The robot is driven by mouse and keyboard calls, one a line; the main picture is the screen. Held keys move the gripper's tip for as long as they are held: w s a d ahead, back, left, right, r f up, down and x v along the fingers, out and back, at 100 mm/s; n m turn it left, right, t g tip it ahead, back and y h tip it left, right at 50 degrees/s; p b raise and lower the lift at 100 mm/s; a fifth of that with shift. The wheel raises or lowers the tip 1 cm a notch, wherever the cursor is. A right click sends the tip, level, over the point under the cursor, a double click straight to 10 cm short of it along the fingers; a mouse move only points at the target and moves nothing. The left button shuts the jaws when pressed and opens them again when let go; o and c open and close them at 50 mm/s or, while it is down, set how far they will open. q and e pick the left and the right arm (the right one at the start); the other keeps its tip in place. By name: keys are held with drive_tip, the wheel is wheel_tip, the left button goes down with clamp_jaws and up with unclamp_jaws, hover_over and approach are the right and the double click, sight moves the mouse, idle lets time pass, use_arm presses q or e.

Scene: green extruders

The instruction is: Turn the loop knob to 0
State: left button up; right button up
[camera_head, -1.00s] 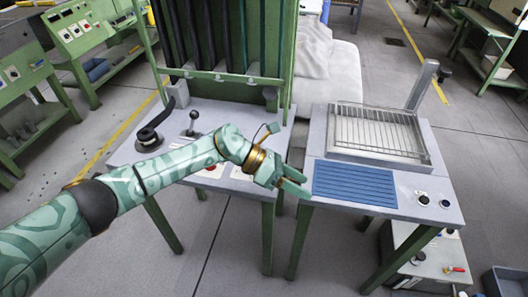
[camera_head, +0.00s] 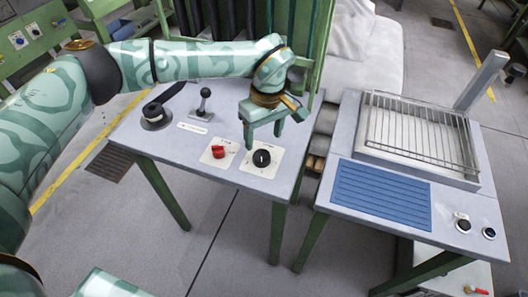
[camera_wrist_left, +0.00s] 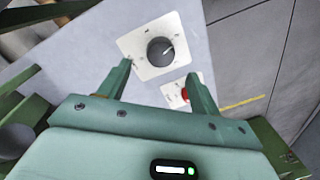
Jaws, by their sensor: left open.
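The loop knob (camera_head: 262,158) is a round black dial with a white pointer line on a white plate, near the right front edge of the grey panel table. In the left wrist view the black knob (camera_wrist_left: 160,51) shows beyond and between my fingers, its pointer line aimed to the upper right. The plate's scale marks are too small to read. My left gripper (camera_head: 264,136) is open and empty, fingers pointing down just above the knob; the wrist view also shows its spread fingers (camera_wrist_left: 160,76). My right gripper is not seen; a piece of my own arm shows at the bottom left.
A red knob (camera_head: 218,152) on its own plate sits just left of the black one. A black-topped lever (camera_head: 205,103) and a black handset (camera_head: 153,115) stand further left. A table with a wire rack (camera_head: 415,130) and blue mat (camera_head: 380,193) stands right, across a narrow gap.

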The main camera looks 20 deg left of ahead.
sight(262, 155)
use_arm(q)
drive_tip(key=f, duration=0.3)
drive_tip(key=f+b, duration=0.1)
drive_tip(key=f, duration=0.2)
drive_tip(key=shift+s+a+f, duration=0.15)
drive_tip(key=shift+s+f, duration=0.05)
drive_tip(key=shift+f, duration=0.1)
drive_tip(key=c, duration=1)
